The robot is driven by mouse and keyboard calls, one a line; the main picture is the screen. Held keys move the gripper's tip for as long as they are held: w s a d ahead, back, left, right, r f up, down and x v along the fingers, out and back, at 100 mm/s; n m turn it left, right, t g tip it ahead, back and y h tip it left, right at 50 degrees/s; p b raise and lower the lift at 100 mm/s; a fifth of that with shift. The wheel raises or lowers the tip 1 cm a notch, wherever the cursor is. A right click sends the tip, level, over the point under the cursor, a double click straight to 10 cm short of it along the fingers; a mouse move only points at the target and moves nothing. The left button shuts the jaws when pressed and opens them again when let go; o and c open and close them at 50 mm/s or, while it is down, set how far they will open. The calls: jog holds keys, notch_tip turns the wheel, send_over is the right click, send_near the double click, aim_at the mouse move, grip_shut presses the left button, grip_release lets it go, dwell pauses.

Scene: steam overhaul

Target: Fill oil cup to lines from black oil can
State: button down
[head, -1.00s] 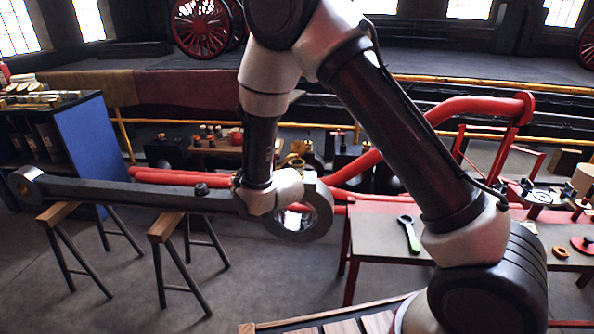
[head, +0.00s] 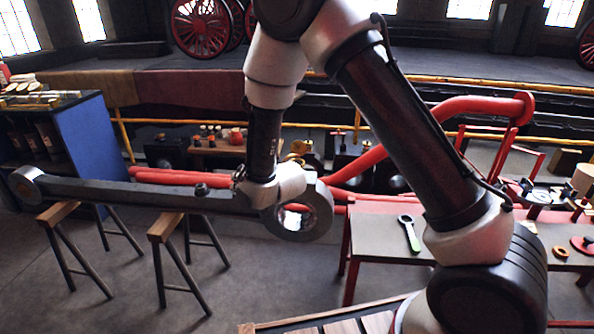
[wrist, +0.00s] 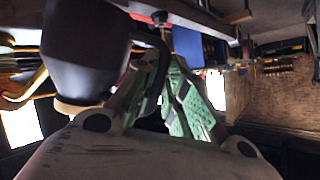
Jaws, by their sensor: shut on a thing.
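The black oil can (wrist: 85,45) fills the upper left of the wrist view, with its dark curved handle (wrist: 160,50) on the right side. My gripper (wrist: 172,75), with green finger pads, is shut at that handle. A brass-coloured curved piece (wrist: 28,92), perhaps the spout, shows at the far left. In the head view a long grey rod (head: 120,190) lies across trestles. A small dark fitting (head: 201,189), perhaps the oil cup, stands on it. My wrist hangs over the rod's right end, hiding the gripper and most of the can. The cup's fill lines cannot be made out.
Two trestles (head: 167,227) carry the rod. A blue-sided shelf (head: 72,135) stands at left. Red pipes (head: 170,176) run behind the rod. The floor at front left is clear.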

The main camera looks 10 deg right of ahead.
jog(key=shift+r, duration=0.1)
jog(key=shift+r, duration=0.6)
jog(key=shift+w+d+r+m+y, duration=0.15)
jog(key=shift+r+m+y, duration=0.2)
jog(key=shift+r, duration=0.3)
jog(key=shift+r, duration=0.1)
dwell(5.0)
jog(key=shift+d+r+m+g, duration=0.1)
jog(key=shift+r+m+g, duration=0.2)
jog(key=shift+r, duration=0.25)
dwell(1.0)
